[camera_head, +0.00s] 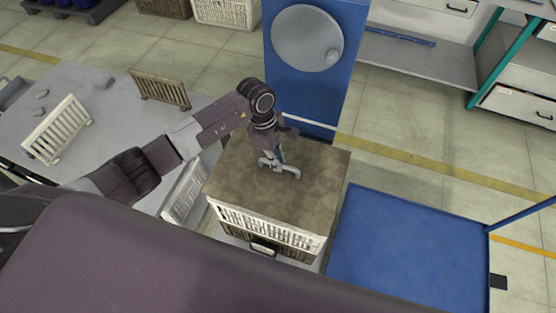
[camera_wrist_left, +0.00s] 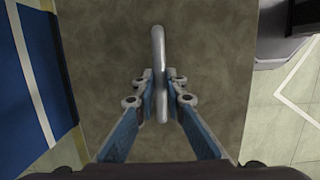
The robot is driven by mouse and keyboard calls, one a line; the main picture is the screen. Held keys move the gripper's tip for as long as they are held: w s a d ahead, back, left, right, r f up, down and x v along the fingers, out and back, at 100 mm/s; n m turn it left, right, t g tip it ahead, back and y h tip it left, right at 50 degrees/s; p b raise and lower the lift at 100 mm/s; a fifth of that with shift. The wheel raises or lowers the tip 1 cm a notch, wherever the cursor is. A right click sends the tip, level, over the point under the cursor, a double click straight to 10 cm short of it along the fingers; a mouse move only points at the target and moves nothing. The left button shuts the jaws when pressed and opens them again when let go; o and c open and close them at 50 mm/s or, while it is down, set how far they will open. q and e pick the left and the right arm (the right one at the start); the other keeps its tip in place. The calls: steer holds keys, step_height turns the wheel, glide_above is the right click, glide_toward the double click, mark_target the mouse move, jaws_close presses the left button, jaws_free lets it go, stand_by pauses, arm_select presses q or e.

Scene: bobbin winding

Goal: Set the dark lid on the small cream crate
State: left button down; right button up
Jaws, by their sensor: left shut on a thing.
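The dark lid (camera_head: 318,186) is a flat brown-grey panel with a pale bar handle (camera_head: 291,170). It lies level over the small cream crate (camera_head: 265,228), whose slatted front wall shows directly below the lid's front edge. I cannot tell if a thin gap is left between them. My left gripper (camera_head: 277,163) is shut on the lid's handle from above. In the left wrist view the gripper's fingers (camera_wrist_left: 162,95) close on both sides of the handle (camera_wrist_left: 158,48), with the lid (camera_wrist_left: 205,55) filling the view behind. My right gripper is not in view.
A dark crate with a handle (camera_head: 264,247) shows under the cream one. A blue machine (camera_head: 355,30) with a grey disc stands behind. A blue platform (camera_head: 405,250) is at the right. The grey table (camera_head: 90,90) at left holds loose slatted panels (camera_head: 57,130).

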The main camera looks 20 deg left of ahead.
arm_select(q)
steer(key=shift+b+x, duration=0.6)
steer(key=shift+x, duration=0.2)
steer(key=shift+a+f+b, duration=0.15)
steer(key=shift+f+b, duration=1)
steer(key=shift+f, duration=0.2)
